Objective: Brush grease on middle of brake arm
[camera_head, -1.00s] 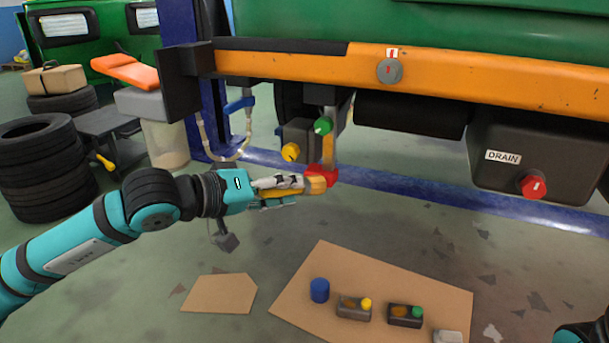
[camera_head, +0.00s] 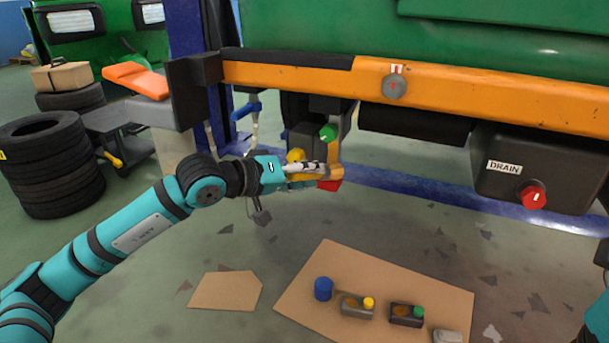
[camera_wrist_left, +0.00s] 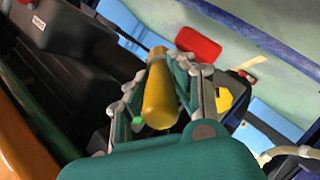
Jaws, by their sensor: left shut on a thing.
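My left gripper (camera_head: 303,172) is shut on a brush with a yellow-orange handle (camera_wrist_left: 160,95), held roughly level under the vehicle. The brush's tan front end (camera_head: 327,173) overlaps the lower part of the brake arm (camera_head: 339,130); I cannot tell whether they touch. The brake arm hangs beneath the orange beam, with a green knob (camera_head: 327,132) high up, a yellow knob (camera_head: 296,155) partly hidden behind my gripper, and a red block (camera_head: 329,185) at the bottom. The red block also shows in the left wrist view (camera_wrist_left: 198,43). My right gripper is out of view.
A dark drain tank (camera_head: 530,170) hangs at right. Stacked tyres (camera_head: 50,165) stand at left.

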